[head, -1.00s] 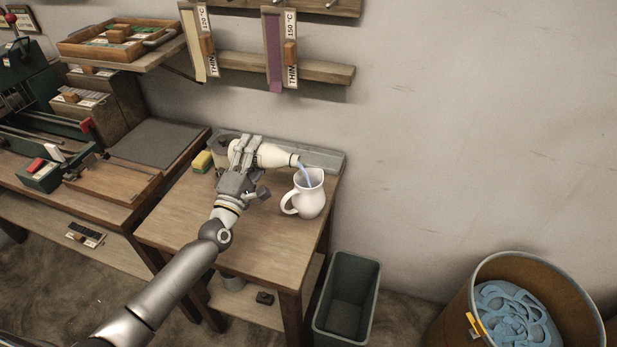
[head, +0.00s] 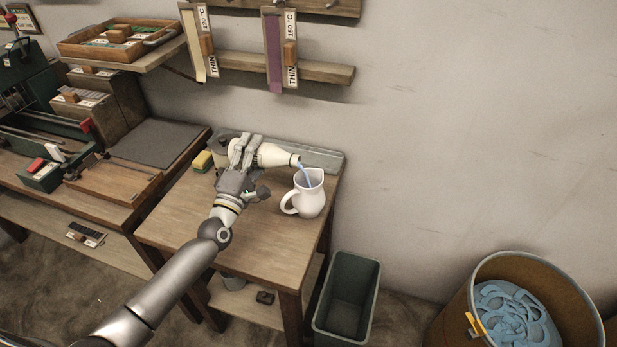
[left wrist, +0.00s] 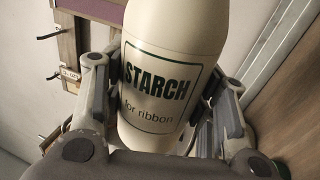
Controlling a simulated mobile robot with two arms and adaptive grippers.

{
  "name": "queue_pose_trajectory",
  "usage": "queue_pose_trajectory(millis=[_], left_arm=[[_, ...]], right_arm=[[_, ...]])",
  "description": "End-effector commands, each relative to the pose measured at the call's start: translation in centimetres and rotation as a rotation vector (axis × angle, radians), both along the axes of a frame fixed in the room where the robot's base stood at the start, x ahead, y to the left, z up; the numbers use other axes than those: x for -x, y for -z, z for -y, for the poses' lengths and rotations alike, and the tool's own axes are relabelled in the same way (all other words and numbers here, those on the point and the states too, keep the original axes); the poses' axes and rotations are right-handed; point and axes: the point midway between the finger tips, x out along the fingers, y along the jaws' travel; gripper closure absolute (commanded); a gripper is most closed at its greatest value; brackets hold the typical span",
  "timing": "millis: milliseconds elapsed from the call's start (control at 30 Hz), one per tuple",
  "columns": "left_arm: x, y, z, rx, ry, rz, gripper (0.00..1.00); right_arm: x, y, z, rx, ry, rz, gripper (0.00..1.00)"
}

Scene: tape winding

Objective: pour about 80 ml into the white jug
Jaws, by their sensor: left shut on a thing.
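My left gripper (head: 240,160) is shut on a cream bottle (head: 273,155), tipped nearly level with its mouth to the right. In the left wrist view the bottle (left wrist: 172,60) fills the middle between the fingers, and its label reads "STARCH for ribbon". A thin blue stream (head: 307,174) runs from the mouth into the white jug (head: 311,202). The jug stands upright on the small wooden table, handle to the left, just below and right of the bottle's mouth. The liquid level inside the jug cannot be made out. My right gripper is not in view.
The small table (head: 200,230) has bare wood in front. A yellow-green sponge (head: 202,161) lies at its back left, beside a grey tray (head: 325,160). A dark green bin (head: 347,295) stands on the floor to the right. A drum (head: 560,285) holds blue ribbon-like material.

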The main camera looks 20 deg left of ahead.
Motion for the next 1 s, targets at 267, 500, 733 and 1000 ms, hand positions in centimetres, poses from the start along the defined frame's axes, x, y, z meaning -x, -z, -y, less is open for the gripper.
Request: queue_pose_trajectory(millis=[267, 500, 733, 1000], left_arm=[[0.0, 4.1, -0.8, 0.258, -0.003, -0.005, 0.81], [0.0, 4.6, -0.4, 0.385, -0.002, -0.008, 0.81], [0.0, 5.0, 0.2, 0.5, -0.002, -0.011, 0.81], [0.0, 5.1, 0.2, 0.503, -0.001, -0.012, 0.81]], right_arm=[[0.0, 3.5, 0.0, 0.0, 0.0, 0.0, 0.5], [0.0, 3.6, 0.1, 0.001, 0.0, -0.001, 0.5], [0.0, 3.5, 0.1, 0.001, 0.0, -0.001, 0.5], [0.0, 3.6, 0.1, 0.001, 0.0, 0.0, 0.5]])
